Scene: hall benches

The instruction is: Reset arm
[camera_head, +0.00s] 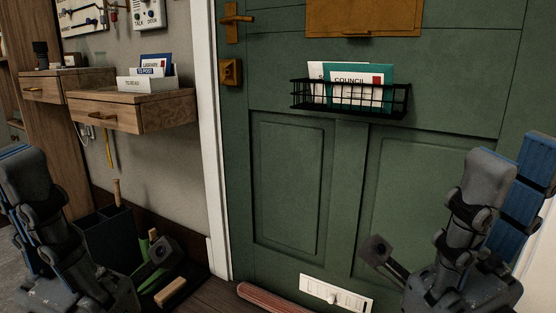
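My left arm (35,200) rises at the lower left, dark grey and bent. Its gripper (160,250) points inward, low in front of a dark bin. My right arm (470,200) rises at the lower right, in front of the green door. Its gripper (377,251) points inward to the left, in front of the door's lower panel. I see just one finger-like part with a square tip on each gripper; the rest is hidden, so I cannot tell how far each is open. Nothing is visibly held in either.
The green door (300,180) carries a black wire basket (395,102) with papers and a white plate (335,294) low down. A wooden drawer shelf (150,110) holds a white letter box (148,84). A dark bin (108,237) stands at the lower left. A reddish roll (272,298) lies below the door.

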